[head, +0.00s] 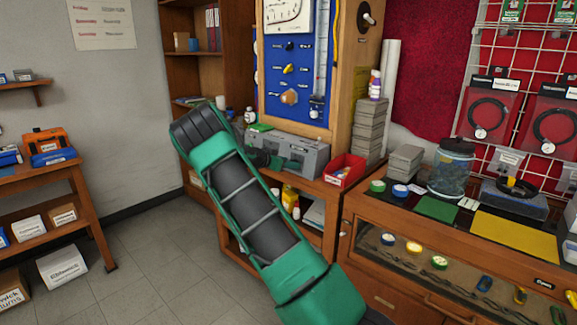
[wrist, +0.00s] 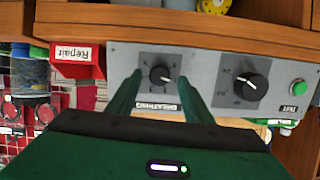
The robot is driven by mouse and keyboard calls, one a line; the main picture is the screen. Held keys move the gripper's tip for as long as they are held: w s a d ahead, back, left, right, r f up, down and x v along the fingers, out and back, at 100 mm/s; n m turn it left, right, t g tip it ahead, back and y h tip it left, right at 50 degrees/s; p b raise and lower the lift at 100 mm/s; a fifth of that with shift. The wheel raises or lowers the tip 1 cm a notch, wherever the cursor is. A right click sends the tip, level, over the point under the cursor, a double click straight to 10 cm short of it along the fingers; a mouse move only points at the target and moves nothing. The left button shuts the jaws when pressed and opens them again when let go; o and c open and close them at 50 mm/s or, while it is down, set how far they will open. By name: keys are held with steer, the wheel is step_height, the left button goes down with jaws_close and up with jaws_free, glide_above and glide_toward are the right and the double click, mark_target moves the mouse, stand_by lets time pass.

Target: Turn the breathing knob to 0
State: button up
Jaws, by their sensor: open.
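The grey testbench box (head: 300,152) stands on a wooden bench in the head view; its front panel (wrist: 211,65) fills the middle of the wrist view, upside down. The small black breathing knob (wrist: 160,75) sits on a dark dial plate above an inverted label (wrist: 156,106) that seems to read "BREATHING". Its pale pointer mark faces right in the wrist view; the dial numbers are too small to read. My gripper (wrist: 160,80) is open, one green finger on each side of this knob. I cannot tell whether the fingers touch it. My arm hides part of the box in the head view.
A larger black knob (wrist: 250,87) and a green button (wrist: 299,88) lie right of the breathing knob in the wrist view. A red Repair bin (head: 344,171) stands beside the box. A blue gauge board (head: 290,75) rises behind it.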

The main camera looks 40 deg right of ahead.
steer(key=shift+d+f, duration=0.25)
steer(key=shift+d, duration=0.45)
steer(key=shift+c, duration=0.5)
steer(key=c, duration=1)
steer(key=shift+o, duration=0.2)
steer(key=shift+w, duration=0.1)
steer(key=shift+n, duration=0.4)
steer(key=n, duration=0.2)
steer(key=n+g, duration=0.1)
steer(key=n, duration=0.2)
steer(key=w+n+g, duration=0.1)
steer(key=n, duration=0.2)
steer(key=shift+a+h, duration=0.15)
steer(key=shift+h, duration=0.15)
